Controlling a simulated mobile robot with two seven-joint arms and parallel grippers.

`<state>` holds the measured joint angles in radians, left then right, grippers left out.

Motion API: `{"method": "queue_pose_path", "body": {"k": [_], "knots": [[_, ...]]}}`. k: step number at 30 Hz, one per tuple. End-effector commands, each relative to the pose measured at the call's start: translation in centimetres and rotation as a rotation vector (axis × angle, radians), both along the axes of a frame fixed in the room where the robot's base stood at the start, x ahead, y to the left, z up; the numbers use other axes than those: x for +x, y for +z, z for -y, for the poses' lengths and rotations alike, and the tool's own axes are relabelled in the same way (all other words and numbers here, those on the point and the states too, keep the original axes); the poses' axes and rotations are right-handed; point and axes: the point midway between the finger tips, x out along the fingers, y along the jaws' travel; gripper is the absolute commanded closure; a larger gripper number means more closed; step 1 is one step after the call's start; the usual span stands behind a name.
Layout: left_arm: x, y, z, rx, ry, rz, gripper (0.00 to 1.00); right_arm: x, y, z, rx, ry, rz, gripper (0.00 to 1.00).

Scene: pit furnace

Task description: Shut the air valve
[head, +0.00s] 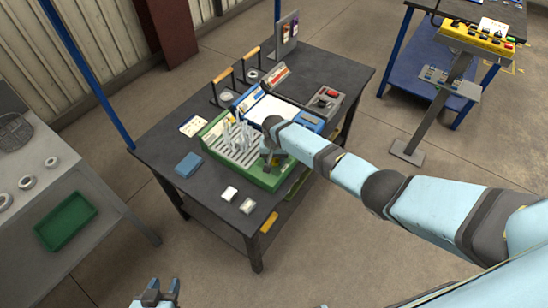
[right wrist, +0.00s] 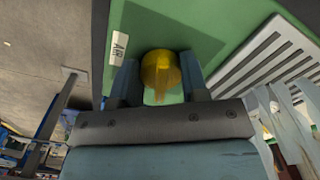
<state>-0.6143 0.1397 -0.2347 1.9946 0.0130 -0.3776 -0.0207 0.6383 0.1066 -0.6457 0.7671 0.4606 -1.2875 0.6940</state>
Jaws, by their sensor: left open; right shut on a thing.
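The air valve is a yellow knob (right wrist: 158,68) on a green panel (right wrist: 205,25), beside a white label reading AIR (right wrist: 119,47) in the right wrist view. My right gripper (right wrist: 158,85) has its fingers on both sides of the knob and is shut on it. In the head view my right gripper (head: 270,164) is at the front right of the green unit (head: 264,180) on the dark table, and my arm partly hides the spot. Which way the knob is turned I cannot tell. My left gripper (head: 157,291) is open and empty at the bottom edge, away from the table.
The dark table (head: 165,105) also holds a blue box (head: 188,165), small white blocks (head: 229,193) and a grey switch box (head: 325,101). Pale tong-like shapes (head: 238,132) stand on the green unit's slotted top. A grey bench with a green tray (head: 66,221) stands left.

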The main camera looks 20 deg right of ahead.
Motion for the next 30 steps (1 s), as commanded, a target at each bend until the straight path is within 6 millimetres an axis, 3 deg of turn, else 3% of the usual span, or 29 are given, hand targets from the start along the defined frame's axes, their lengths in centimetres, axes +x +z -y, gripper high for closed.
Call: {"method": "queue_pose_path", "body": {"k": [30], "knots": [[-0.05, 0.87, 0.02, 0.001, 0.0, -0.002, 0.57, 0.14, 0.07, 0.37, 0.0, 0.953, 0.002, 0.83]]}}
